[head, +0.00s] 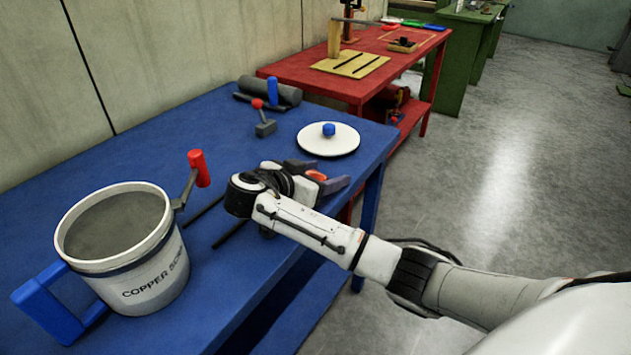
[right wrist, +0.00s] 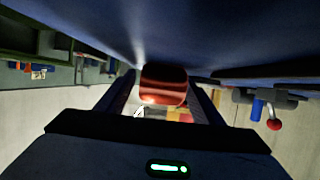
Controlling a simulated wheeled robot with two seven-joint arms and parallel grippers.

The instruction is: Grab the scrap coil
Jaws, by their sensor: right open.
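The scrap coil, a small copper-red roll (right wrist: 163,85), sits between the fingers of my right gripper in the right wrist view. In the head view only a bit of its orange-red top (head: 316,175) shows. My right gripper (head: 325,173) is open, low over the blue table, with a finger on each side of the coil. I cannot tell whether either finger touches it. A white bucket (head: 150,275) lettered "COPPER SC…" stands open at the near left, grey inside. A round white lid (head: 329,148) with a blue knob lies beyond my gripper. My left gripper is out of view.
The blue table (head: 200,122) runs along the wall. A red-knobbed tool (head: 265,126) and a dark grey roll (head: 272,93) lie at its back. The bucket has a blue handle (head: 45,300) and a red-gripped crank (head: 199,168). A red table (head: 300,73) stands beyond; the floor at right is clear.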

